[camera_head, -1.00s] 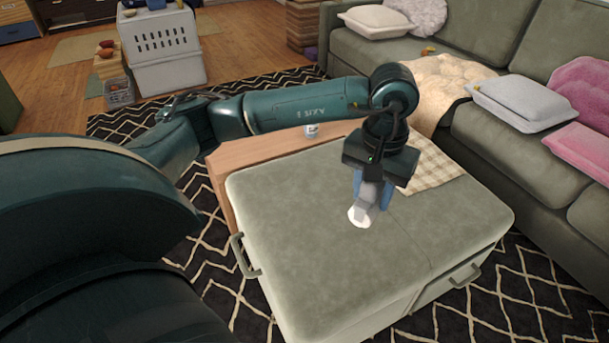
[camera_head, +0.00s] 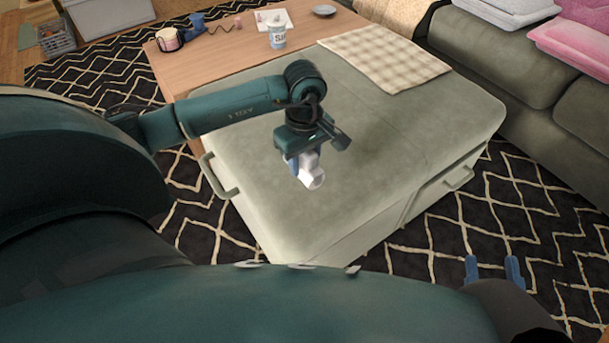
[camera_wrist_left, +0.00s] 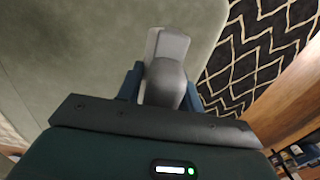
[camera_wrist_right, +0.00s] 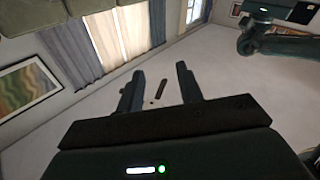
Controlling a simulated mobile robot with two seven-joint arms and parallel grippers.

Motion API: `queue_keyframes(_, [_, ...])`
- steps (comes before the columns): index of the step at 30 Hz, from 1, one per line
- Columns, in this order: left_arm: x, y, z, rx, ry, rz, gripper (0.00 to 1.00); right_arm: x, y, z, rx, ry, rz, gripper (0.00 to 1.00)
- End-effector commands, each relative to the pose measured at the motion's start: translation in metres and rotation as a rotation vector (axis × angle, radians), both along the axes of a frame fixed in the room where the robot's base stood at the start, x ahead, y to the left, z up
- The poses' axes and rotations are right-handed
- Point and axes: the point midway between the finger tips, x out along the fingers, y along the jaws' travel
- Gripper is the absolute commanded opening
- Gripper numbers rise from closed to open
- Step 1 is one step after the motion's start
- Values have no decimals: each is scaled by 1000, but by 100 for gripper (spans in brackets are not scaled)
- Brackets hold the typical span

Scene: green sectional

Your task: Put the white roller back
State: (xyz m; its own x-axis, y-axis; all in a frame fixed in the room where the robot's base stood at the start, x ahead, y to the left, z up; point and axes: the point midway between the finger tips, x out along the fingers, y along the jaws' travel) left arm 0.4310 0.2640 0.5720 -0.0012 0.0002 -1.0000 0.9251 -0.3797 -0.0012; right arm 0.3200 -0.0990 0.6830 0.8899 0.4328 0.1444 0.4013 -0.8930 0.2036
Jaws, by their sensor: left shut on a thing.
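The white roller (camera_head: 313,179) is between the blue fingers of my left gripper (camera_head: 305,164), which is shut on it. In the head view it shows over the green ottoman's top (camera_head: 380,140), toward its near left part. I cannot tell whether it touches the surface. In the left wrist view the roller (camera_wrist_left: 166,62) looks pale grey-white and points away between the fingers; part of it is hidden by the gripper body. My right gripper (camera_head: 493,270) is open and empty, low at the right over the rug; its spread fingers also show in the right wrist view (camera_wrist_right: 158,90).
A checkered cloth (camera_head: 385,55) lies on the ottoman. Handles (camera_head: 217,180) project from its sides.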

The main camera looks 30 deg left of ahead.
Motion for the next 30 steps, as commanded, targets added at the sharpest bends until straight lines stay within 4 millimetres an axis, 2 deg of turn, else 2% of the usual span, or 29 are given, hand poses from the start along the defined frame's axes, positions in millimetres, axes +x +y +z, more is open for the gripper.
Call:
queue_keyframes(1, [0,0,-11,-2,1,0,15,0,0,-2,7,-1,2,36])
queue_keyframes(5, [0,0,-21,-1,-1,-1,15,1,1,-1,19,-1,4,36])
queue_keyframes(11, [0,-1,-49,-2,1,-2,15,2,2,-3,43,-4,12,36])
queue_keyframes(18, [1,0,-50,-1,-2,-2,15,2,2,1,50,-3,13,36])
queue_keyframes(23, [0,0,-55,0,-2,-3,15,2,2,-3,54,0,13,36])
queue_keyframes(24, [0,0,-54,0,-1,-3,39,3,2,-2,55,1,14,36])
queue_keyframes(30, [0,0,-54,0,-1,-3,55,2,3,-1,55,1,14,36])
